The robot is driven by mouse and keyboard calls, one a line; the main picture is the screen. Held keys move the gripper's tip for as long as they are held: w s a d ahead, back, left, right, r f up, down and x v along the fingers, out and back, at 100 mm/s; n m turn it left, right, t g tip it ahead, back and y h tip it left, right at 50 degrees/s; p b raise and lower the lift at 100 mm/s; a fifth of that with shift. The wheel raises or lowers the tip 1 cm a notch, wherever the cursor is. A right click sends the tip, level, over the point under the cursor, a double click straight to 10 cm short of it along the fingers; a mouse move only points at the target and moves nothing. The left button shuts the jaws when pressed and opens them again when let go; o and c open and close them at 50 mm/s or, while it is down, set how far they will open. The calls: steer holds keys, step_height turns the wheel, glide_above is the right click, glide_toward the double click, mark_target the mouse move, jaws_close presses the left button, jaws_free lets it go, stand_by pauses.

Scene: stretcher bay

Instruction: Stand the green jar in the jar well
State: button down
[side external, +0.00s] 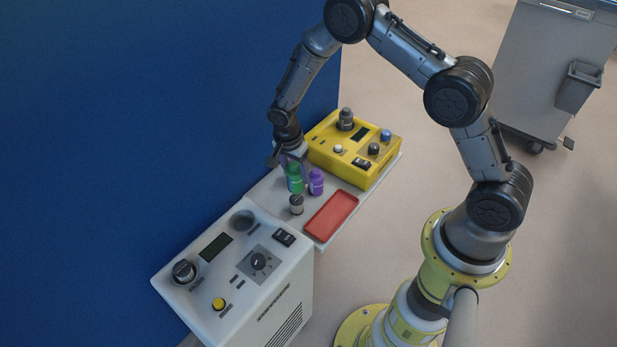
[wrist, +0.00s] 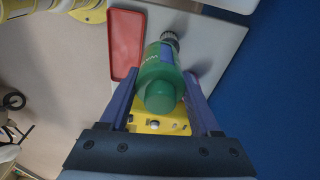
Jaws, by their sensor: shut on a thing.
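Whether the jar's base touches the shelf cannot be told. A round dark recess (side external: 243,220) in the top of the white console (side external: 222,275) looks like the jar well; it appears empty and lies left of and nearer than the jar.
A red tray (side external: 330,215) lies on the shelf. The yellow device (side external: 345,163) is behind; the blue wall (side external: 140,120) is at the left.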

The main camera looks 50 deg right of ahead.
steer(key=w+a+f+n, duration=0.1)
steer(key=w+a, duration=0.3)
steer(key=a, duration=0.3)
steer(key=w+a+f, duration=0.1)
steer(key=w+a, duration=0.3)
steer(key=a, duration=0.4)
steer(key=shift+d+f, duration=0.1)
steer(key=shift+f, duration=2.85)
steer(key=shift+f, duration=0.6)
steer(key=shift+c, duration=1.9)
jaws_free()
step_height(320, 180, up, 11)
steer(key=a, duration=0.1)
steer(key=shift+s+a, duration=0.2)
steer(key=shift+f, duration=0.1)
